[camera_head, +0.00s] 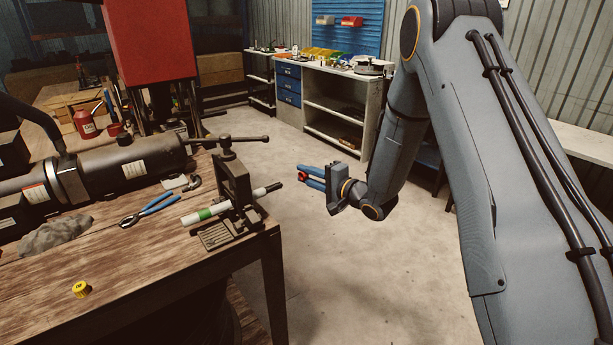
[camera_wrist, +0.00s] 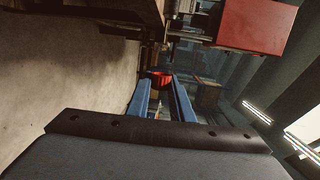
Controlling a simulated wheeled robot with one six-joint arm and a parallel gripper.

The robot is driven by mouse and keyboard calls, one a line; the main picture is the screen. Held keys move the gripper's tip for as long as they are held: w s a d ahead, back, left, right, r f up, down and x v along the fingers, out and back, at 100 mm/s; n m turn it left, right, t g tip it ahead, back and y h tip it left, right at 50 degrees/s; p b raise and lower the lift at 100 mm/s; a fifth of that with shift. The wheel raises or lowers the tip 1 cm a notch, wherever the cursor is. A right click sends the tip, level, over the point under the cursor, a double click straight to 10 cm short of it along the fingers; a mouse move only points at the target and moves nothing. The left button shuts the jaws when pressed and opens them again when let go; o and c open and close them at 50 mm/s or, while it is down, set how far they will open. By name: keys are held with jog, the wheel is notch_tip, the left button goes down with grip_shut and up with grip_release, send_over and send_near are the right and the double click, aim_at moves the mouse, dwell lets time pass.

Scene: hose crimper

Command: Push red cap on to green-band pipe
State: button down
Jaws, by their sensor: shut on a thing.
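The red cap (camera_head: 303,176) is held between the tips of my gripper's blue fingers (camera_head: 305,175), out over the floor to the right of the workbench. In the wrist view the red cap (camera_wrist: 160,80) shows at the far end of the two fingers. The green-band pipe (camera_head: 190,219) is white with a green ring near its left end. It is clamped in a dark vise (camera_head: 236,188) at the bench corner and slants up to the right. Its right end is dark and points toward my gripper, with a gap between it and the cap.
A yellow cap (camera_head: 81,289), blue-handled pliers (camera_head: 150,210) and a grey rag (camera_head: 54,234) lie on the workbench (camera_head: 150,265). A long dark cylinder (camera_head: 130,165) lies behind. The vise handle (camera_head: 237,139) sticks out right. Open floor surrounds my gripper; shelves stand behind.

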aim_at(281, 184)
jog(key=shift+f+b, duration=0.2)
jog(key=shift+b, duration=0.1)
jog(key=shift+d+f+t+y+b, duration=0.1)
jog(key=shift+t+y+b, duration=0.5)
jog(key=shift+b, duration=0.5)
jog(key=shift+s+a+r, duration=0.2)
jog(key=shift+a, duration=0.05)
jog(key=shift+s+a+r+p, duration=0.15)
jog(key=shift+s+a+p, duration=0.35)
jog(key=shift+a, duration=0.2)
jog(key=shift+s+a+p, duration=0.2)
jog(key=shift+s+a, duration=0.3)
jog(key=shift+a, duration=0.25)
jog(key=shift+s+a+p, duration=0.15)
jog(key=shift+s+a, duration=0.35)
jog(key=shift+a, duration=0.2)
jog(key=shift+s+a, duration=0.4)
jog(key=shift+a, duration=0.2)
jog(key=shift+s+a, duration=0.4)
jog(key=shift+a, duration=0.2)
jog(key=c, duration=1.5)
grip_release()
